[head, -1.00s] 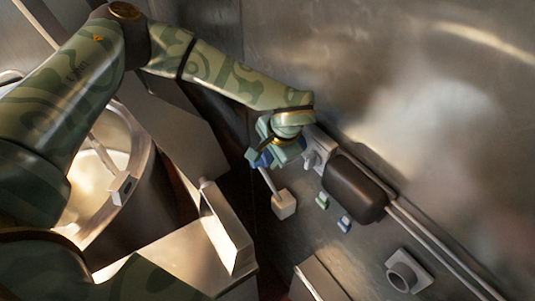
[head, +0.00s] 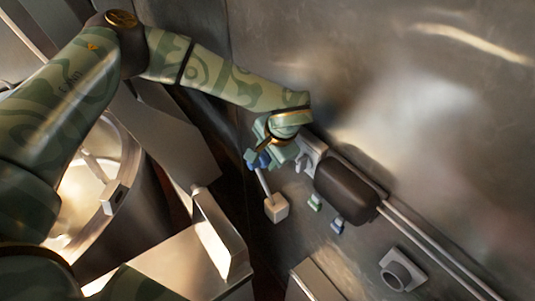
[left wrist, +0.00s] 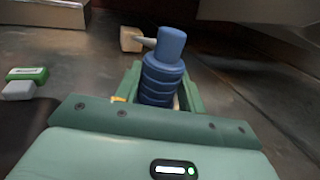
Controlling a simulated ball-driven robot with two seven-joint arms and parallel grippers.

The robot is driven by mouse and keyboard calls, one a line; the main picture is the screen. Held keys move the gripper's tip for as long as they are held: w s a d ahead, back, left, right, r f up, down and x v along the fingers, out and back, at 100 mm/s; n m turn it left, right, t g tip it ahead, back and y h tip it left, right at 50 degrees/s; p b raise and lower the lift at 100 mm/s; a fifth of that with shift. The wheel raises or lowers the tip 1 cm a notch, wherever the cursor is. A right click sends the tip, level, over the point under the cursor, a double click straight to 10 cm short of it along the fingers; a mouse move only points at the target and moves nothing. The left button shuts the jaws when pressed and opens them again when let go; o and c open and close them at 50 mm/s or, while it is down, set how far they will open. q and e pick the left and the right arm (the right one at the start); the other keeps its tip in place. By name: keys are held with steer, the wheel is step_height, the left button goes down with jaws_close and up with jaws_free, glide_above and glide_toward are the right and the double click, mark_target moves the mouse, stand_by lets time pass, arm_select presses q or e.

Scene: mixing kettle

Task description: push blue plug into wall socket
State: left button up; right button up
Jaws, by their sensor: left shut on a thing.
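The blue plug (head: 260,161) is in my left gripper (head: 266,156), near the metal wall in the head view. In the left wrist view the plug (left wrist: 164,62) stands between the green fingers (left wrist: 158,92), which are shut on its ribbed body. A thin grey tip sticks out of its side toward a cream cube (left wrist: 131,39). In the head view a thin rod runs from the plug to the cube (head: 276,207); contact is unclear. A square plate with a round grey socket (head: 398,273) is at lower right; I cannot tell whether it is the wall socket. My right gripper is not seen.
A dark rounded box (head: 346,190) with pipes and a pale bracket (head: 309,155) sit beside the gripper. A metal kettle (head: 92,185) stands at left, a raised metal frame (head: 222,235) at lower middle.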

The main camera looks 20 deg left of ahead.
arm_select(q)
steer(key=shift+w+d+r, duration=0.1)
steer(key=shift+w, duration=0.1)
steer(key=shift+w, duration=0.15)
stand_by(0.4)
steer(key=o, duration=1)
steer(key=shift+d, duration=0.1)
steer(key=shift+o, duration=0.4)
steer(key=shift+w, duration=0.1)
steer(key=o, duration=0.5)
